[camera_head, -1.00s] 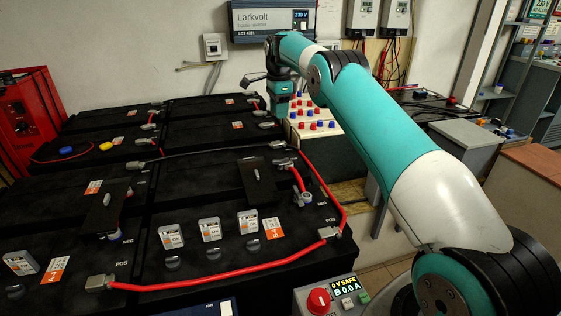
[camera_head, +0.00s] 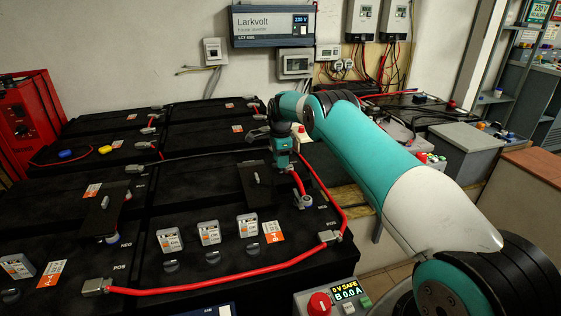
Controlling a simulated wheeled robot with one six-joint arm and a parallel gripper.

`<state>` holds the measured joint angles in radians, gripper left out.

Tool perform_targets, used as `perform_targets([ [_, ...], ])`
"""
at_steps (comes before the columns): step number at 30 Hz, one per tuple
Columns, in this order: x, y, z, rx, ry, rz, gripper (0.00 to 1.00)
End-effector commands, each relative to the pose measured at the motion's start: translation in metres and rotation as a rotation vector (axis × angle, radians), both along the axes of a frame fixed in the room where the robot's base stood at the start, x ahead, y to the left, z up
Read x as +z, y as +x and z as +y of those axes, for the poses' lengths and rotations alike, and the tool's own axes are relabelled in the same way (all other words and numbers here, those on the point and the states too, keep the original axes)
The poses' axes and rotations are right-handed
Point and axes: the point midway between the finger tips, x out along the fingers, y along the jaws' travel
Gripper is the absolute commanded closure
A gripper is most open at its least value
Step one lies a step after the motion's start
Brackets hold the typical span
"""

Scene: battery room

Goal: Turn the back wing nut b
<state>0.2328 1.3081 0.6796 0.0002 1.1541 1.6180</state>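My gripper (camera_head: 283,168) points down over the back right of the near battery block (camera_head: 190,192), just right of a black plate (camera_head: 257,195). Its fingers are small and dark here, so I cannot tell whether they are open or touching anything. It hides the grey terminal fittings that stand there. No wing nut is clearly readable, and I cannot make out which one is b. A terminal with a red cable (camera_head: 304,200) shows in front of the gripper. A small pale upright piece (camera_head: 255,168) stands on the black plate.
A long red cable (camera_head: 220,284) runs along the front to a grey lug (camera_head: 329,236). Grey modules (camera_head: 209,232) stand in a row on the battery top. A control box with a red knob (camera_head: 319,304) is at the front. Another black plate (camera_head: 104,212) lies left.

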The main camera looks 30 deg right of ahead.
Motion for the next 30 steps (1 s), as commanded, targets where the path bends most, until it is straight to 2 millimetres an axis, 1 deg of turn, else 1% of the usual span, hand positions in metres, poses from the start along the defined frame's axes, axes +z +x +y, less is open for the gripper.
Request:
perform_targets([
  [3,-0.0077,-0.0001,0.0,0.0,0.0,0.0,0.62],
  [12,-0.0096,0.0001,0.0,0.0,0.0,-0.001,0.62],
  [13,-0.0096,0.0001,0.0,0.0,0.0,-0.001,0.66],
  [14,-0.0095,0.0001,0.0,0.0,0.0,-0.001,0.73],
  [15,-0.0095,0.0,0.0,0.0,0.0,0.0,0.82],
  [17,-0.0095,0.0,0.0,0.0,0.0,0.0,0.96],
  [18,-0.0095,0.0,0.0,0.0,0.0,0.0,1.0],
  [26,-0.0095,0.0001,0.0,0.011,0.0,-0.001,1.0],
  [30,-0.01,0.0001,0.0001,0.05,0.0,-0.001,1.0],
])
